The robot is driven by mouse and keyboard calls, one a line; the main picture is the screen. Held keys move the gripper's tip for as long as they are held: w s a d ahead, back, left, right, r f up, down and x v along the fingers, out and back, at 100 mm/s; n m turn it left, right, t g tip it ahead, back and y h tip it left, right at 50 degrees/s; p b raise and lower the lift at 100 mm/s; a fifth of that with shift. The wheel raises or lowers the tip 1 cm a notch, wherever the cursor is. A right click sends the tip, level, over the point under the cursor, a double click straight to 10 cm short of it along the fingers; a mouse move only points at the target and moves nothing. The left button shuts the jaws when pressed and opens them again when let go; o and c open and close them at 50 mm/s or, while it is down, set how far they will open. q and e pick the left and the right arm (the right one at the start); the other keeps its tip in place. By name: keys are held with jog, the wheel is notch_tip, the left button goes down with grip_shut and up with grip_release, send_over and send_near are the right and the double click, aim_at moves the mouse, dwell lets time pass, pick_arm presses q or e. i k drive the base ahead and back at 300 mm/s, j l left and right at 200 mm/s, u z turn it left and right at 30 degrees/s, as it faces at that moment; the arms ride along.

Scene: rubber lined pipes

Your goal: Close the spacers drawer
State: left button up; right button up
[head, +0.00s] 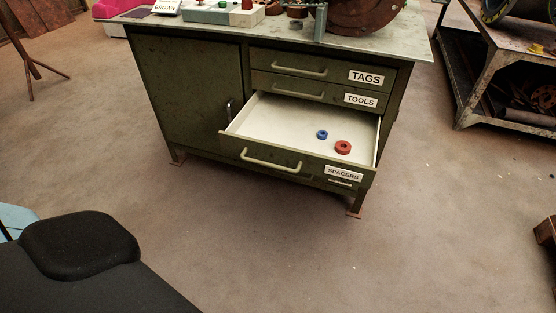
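The spacers drawer (272,160) is pulled well out of the green metal workbench cabinet (187,92). Its front carries a SPACERS label (343,173) and a pale bar handle (271,163). Inside, on the light floor of the drawer, lie a blue ring (322,134) and a red ring (343,147), both towards the right. The TOOLS drawer (290,86) and the TAGS drawer (300,68) above it are shut. Neither of my grippers shows in the head view.
The bench top (290,38) holds a rusty round part (362,16) and a pale tray (222,14). A metal rack (500,75) stands at the right. A wooden stand (30,62) is at the far left. The concrete floor (300,250) before the drawer is clear.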

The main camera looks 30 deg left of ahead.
aim_at(278, 131)
jog(key=i+u, duration=0.45)
jog(key=i+l+u, duration=0.15)
jog(key=u, duration=0.3)
jog(key=i+l+u, duration=0.3)
jog(key=u, duration=0.2)
